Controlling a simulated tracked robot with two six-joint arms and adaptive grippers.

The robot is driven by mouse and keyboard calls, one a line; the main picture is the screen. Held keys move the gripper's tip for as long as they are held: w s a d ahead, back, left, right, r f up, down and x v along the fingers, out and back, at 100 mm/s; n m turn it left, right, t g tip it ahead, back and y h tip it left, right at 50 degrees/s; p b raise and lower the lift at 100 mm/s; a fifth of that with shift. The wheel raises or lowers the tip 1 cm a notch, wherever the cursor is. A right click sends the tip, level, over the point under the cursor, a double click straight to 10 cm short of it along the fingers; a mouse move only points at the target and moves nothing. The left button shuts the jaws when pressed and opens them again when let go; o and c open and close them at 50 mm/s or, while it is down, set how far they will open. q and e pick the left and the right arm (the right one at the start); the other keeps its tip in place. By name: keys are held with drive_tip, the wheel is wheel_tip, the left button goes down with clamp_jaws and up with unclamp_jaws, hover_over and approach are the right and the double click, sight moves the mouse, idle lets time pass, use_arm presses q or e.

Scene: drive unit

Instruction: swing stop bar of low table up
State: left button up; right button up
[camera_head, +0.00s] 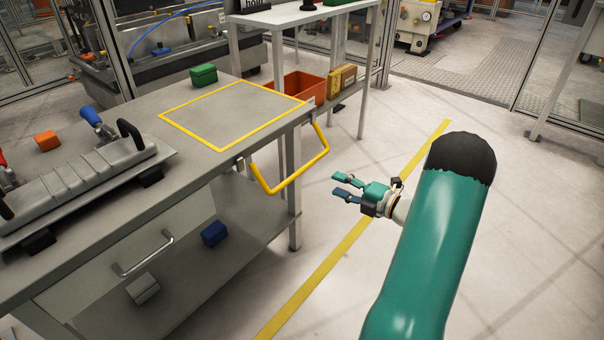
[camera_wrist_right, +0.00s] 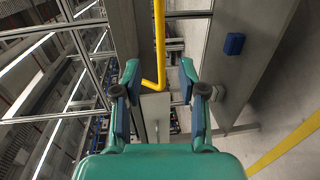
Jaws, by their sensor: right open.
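The yellow stop bar (camera_head: 296,177) is a U-shaped tube hinged at the right edge of the low table (camera_head: 150,100). It hangs down and outward below the tabletop. My right gripper (camera_head: 340,186) is open and empty, to the right of the bar and apart from it in the head view. In the right wrist view the bar (camera_wrist_right: 160,40) runs between the open fingers (camera_wrist_right: 158,75), seemingly ahead of them; its exact distance is hard to tell. My left gripper is not in view.
A grey fixture (camera_head: 75,185) and a green box (camera_head: 203,75) stand on the tabletop near a yellow-outlined square. A blue box (camera_head: 214,233) lies on the lower shelf. An orange bin (camera_head: 300,88) stands behind. The floor right of the table is clear.

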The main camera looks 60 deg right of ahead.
sight(304, 171)
drive_tip(key=b+x, duration=0.1)
drive_tip(key=x, duration=1.2)
drive_tip(key=shift+w+f+b, duration=0.15)
drive_tip(key=shift+w+b, duration=0.05)
drive_tip(key=shift+b, duration=0.2)
clamp_jaws()
